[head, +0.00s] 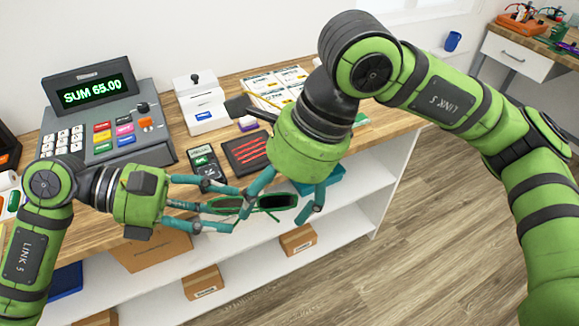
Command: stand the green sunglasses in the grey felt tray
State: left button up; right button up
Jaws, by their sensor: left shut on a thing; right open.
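The green sunglasses (278,201), with dark lenses, are in front of the counter's front edge, over the white shelves. My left gripper (234,209) comes from the left and is shut on their left part, covering some of the frame. My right gripper (274,207) hangs from above, open, its fingers spread to either side of the right lens. I cannot tell whether it touches them. A dark tray with red strips (240,168) lies on the counter behind. I cannot tell whether it is the grey felt tray.
A grey cash register (120,118) stands on the wooden counter (388,128) at left. A card terminal (203,162), a white box-like device (201,110) and white packets (262,84) are behind the grippers. Cardboard boxes (298,240) sit on the shelves. The floor at right is clear.

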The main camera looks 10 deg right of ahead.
jog(key=shift+x, duration=1.35)
jog(key=shift+c, duration=0.5)
jog(key=c, duration=1.1)
pick_arm(q)
jog(key=o, duration=1)
pick_arm(e)
jog(key=shift+c, duration=0.2)
